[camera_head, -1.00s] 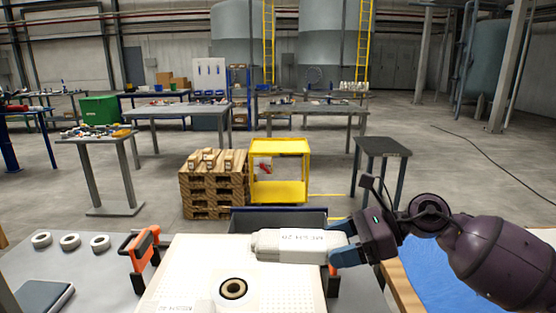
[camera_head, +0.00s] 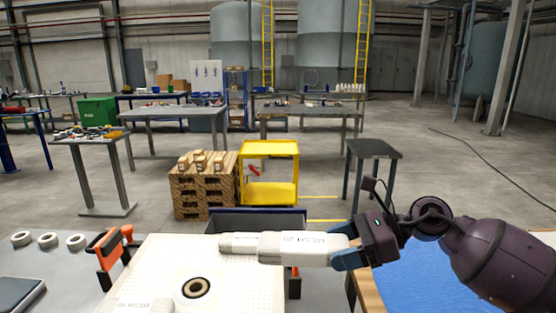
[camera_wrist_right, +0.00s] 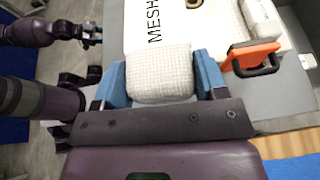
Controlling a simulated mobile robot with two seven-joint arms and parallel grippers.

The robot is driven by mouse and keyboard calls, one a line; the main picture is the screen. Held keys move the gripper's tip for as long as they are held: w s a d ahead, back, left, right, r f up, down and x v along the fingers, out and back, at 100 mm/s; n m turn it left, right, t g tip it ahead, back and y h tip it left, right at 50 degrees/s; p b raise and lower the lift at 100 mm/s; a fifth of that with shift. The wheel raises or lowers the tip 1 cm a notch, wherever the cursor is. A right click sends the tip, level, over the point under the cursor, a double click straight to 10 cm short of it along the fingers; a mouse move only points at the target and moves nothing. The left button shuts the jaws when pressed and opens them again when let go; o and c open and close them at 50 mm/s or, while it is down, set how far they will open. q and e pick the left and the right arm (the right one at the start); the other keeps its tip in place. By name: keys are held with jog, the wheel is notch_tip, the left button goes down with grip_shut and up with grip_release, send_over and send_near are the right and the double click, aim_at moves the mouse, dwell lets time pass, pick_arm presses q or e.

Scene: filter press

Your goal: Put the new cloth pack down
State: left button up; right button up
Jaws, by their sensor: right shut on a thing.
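My right gripper (camera_head: 348,256) is shut on the white new cloth pack (camera_head: 305,247), with text on its face. The pack is held flat over the far right part of a white perforated plate (camera_head: 235,262) with a dark-ringed hole (camera_head: 196,288). In the right wrist view, the blue fingers (camera_wrist_right: 162,85) grip the near end of the pack (camera_wrist_right: 160,70). A narrower white printed piece (camera_head: 238,243) shows at the pack's left end; I cannot tell whether it is separate. My left gripper (camera_wrist_right: 90,33) seems to show small at the wrist view's upper left, its opening unclear.
Orange-handled clamps stand at the plate's left (camera_head: 112,255) and right (camera_head: 295,280) edges. A dark blue-rimmed bin (camera_head: 255,220) is behind the plate. Several white rings (camera_head: 48,240) lie on the grey bench at left. A blue sheet (camera_head: 430,285) lies at right.

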jog(key=shift+w+d, duration=0.2)
jog(key=shift+d, duration=0.7)
jog(key=shift+s+a+r+m+t, duration=0.2)
jog(key=shift+a+r+m+t, duration=0.15)
jog(key=shift+a+m+t, duration=0.15)
jog(key=shift+s+d+r+m+t+h, duration=0.1)
jog(key=shift+r+m+t+h, duration=0.05)
jog(key=shift+m+t, duration=0.35)
jog(key=shift+s+d+r+m+t+h, duration=0.15)
jog(key=shift+m+t, duration=0.15)
jog(key=shift+t, duration=0.3)
jog(key=shift+w+d+m+t, duration=0.1)
jog(key=shift+m+t, duration=0.4)
jog(key=shift+h, duration=0.3)
